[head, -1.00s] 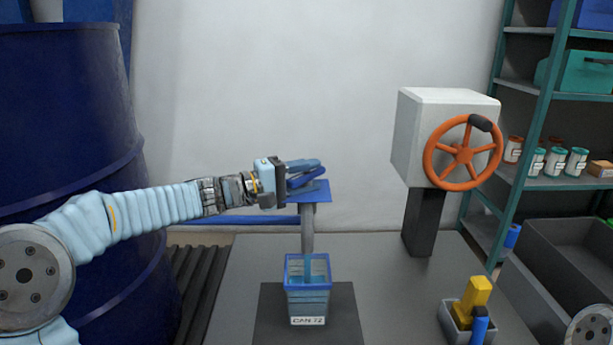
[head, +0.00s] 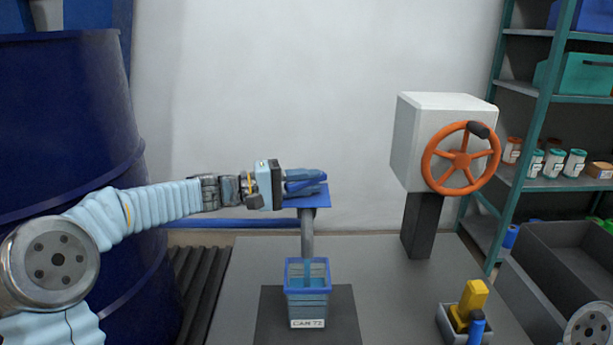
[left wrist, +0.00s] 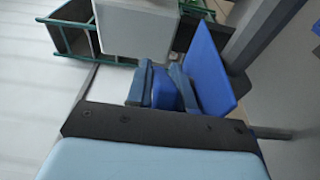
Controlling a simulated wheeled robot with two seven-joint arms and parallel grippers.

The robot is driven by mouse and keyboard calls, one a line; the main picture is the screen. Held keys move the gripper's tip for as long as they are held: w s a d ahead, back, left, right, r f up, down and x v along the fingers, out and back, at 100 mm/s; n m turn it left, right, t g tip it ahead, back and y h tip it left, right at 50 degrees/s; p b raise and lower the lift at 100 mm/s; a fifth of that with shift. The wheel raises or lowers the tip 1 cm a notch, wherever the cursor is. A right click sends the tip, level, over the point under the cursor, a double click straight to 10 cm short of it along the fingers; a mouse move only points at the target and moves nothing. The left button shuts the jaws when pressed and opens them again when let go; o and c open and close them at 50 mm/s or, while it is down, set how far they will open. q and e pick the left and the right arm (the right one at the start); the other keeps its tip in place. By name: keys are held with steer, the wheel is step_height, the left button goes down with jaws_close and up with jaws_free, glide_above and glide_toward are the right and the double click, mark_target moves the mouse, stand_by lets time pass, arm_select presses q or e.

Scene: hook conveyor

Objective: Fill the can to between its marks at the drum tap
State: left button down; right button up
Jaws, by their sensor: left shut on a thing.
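The can (head: 307,309), with a blue rim and a white label, stands upright on a dark square pad (head: 345,325) under the tap's grey spout (head: 307,236). A blue-teal streak runs from the spout into the can, and blue liquid shows inside. The can's marks are too small to make out. My left gripper (head: 304,182) is shut on the blue tap handle above the spout. In the left wrist view its fingers (left wrist: 163,88) close around the blue handle, beside a flat blue plate (left wrist: 208,70). My right gripper is out of view.
A large blue drum (head: 65,130) stands at the left. A grey box with an orange handwheel (head: 461,158) stands on a post at the right. A small tray (head: 452,328) with yellow and blue items is at the front right. Shelves (head: 540,100) stand behind.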

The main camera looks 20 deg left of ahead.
arm_select(q)
steer(key=shift+r+m+g+h+p, duration=0.25)
steer(key=shift+m+g+p, duration=0.2)
steer(key=shift+g, duration=0.25)
steer(key=m+g+h+p, duration=0.1)
steer(key=m+g+p, duration=0.1)
steer(key=g, duration=0.1)
steer(key=m+g+p, duration=0.2)
steer(key=shift+g+h+p, duration=0.3)
steer(key=shift+g+h, duration=0.05)
steer(key=shift+g, duration=0.05)
steer(key=shift+f+m+g+p, duration=0.3)
steer(key=shift+m+g+p, duration=0.55)
steer(key=shift+g+p, duration=0.45)
steer(key=c, duration=1.1)
jaws_free()
steer(key=shift+a, duration=0.1)
steer(key=a, duration=0.9)
steer(key=w+a, duration=0.1)
steer(key=a, duration=0.3)
steer(key=shift+a+p, duration=0.3)
steer(key=shift+p, duration=0.1)
